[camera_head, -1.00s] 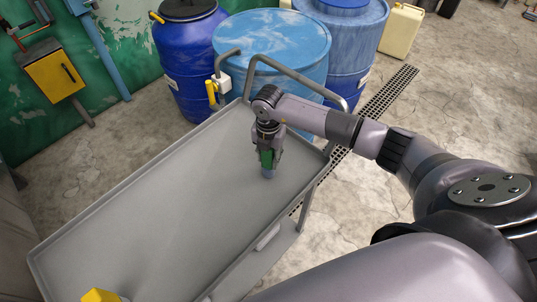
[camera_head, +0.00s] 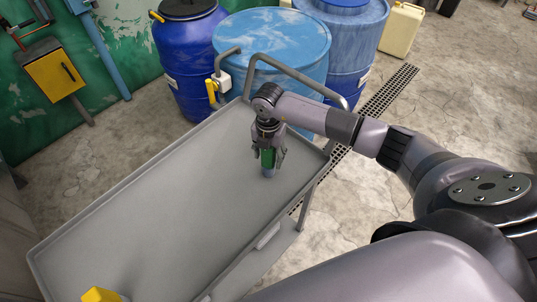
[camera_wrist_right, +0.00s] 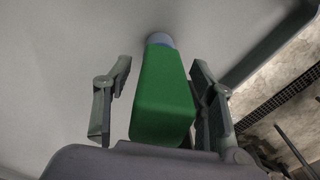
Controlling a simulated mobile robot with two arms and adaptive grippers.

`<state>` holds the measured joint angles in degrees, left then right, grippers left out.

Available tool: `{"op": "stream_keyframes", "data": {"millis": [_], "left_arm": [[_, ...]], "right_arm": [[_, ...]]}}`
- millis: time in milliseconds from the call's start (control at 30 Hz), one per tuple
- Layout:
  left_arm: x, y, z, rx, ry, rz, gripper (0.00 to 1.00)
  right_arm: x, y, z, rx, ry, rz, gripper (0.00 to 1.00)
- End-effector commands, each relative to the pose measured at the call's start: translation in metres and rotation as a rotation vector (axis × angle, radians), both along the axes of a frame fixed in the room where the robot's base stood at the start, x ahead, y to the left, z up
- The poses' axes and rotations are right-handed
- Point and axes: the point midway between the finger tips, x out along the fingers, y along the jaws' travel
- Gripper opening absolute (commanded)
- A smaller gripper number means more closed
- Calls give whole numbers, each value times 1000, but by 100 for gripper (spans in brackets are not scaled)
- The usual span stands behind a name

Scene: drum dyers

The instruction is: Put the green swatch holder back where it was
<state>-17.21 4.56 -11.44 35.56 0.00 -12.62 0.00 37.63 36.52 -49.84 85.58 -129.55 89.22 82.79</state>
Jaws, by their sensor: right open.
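The green swatch holder (camera_head: 268,158) stands upright on the grey cart top (camera_head: 170,190), near its far right end. It is a green block with a blue-grey lower end, which shows in the right wrist view (camera_wrist_right: 163,90). My right gripper (camera_head: 268,157) is above and around it, pointing down. Its two fingers are spread open, with the left finger clear of the holder and the right finger close beside it. My left gripper is not in view.
A yellow object (camera_head: 100,295) sits at the cart's near left end. A bent metal handle (camera_head: 300,80) rises at the cart's far end, with blue drums (camera_head: 272,45) behind it. The middle of the cart top is bare.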

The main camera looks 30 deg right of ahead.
Motion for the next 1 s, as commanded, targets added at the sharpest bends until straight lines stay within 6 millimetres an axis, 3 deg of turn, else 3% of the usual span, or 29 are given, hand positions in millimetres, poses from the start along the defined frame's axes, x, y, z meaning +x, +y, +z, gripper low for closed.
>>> {"op": "stream_keyframes", "data": {"millis": [533,700,1000], "left_arm": [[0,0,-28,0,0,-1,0],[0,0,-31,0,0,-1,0],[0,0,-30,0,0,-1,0]], "right_arm": [[2,0,102,0,-6,0,51],[1,0,116,1,-4,0,51],[0,0,119,0,-1,0,51]]}}
